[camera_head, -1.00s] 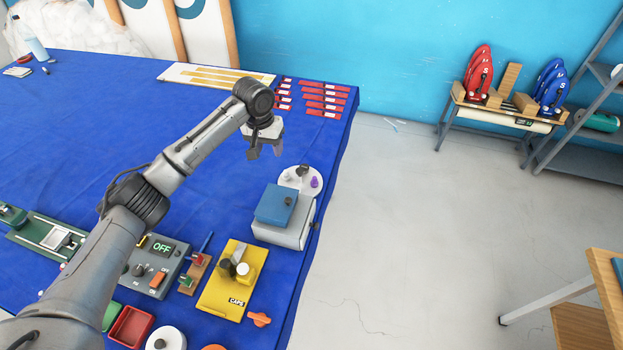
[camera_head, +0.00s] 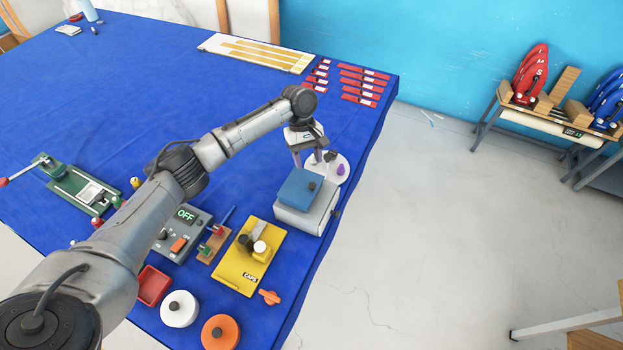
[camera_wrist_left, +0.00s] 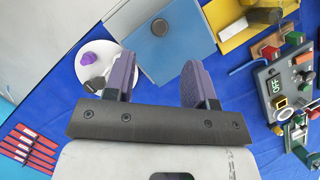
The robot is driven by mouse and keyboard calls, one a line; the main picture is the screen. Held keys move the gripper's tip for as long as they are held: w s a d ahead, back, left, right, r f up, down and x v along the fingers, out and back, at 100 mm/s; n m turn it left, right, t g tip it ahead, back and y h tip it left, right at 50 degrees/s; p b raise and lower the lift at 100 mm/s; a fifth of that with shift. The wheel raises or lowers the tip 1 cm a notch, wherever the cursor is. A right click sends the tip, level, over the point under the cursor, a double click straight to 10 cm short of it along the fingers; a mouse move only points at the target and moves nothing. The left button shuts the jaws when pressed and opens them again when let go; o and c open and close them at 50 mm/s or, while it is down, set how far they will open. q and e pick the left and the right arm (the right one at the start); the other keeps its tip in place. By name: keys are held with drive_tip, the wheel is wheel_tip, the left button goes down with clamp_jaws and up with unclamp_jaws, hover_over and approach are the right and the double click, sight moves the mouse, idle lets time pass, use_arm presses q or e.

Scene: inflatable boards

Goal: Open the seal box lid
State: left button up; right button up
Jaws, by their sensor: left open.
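The seal box (camera_head: 307,213) is a pale grey box with a blue lid (camera_head: 298,187) lying shut on top. A dark round knob (camera_head: 311,186) stands on the lid. In the left wrist view the blue lid (camera_wrist_left: 185,50) and its knob (camera_wrist_left: 159,27) show beyond the fingers. My left gripper (camera_head: 308,160) points down just behind the box, near a white round plate (camera_head: 338,166). My right gripper is not in view.
A yellow board labelled CAPS (camera_head: 238,272), a grey control box reading OFF (camera_head: 182,233) and a small tool rack (camera_head: 215,243) lie left of the box. Red tags (camera_head: 362,85) lie behind. The table edge is close on the right.

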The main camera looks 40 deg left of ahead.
sight(312, 184)
use_arm(q)
drive_tip(key=x, duration=0.7)
drive_tip(key=shift+d+f, duration=0.1)
drive_tip(key=shift+f, duration=0.2)
drive_tip(key=shift+c, duration=0.3)
clamp_jaws()
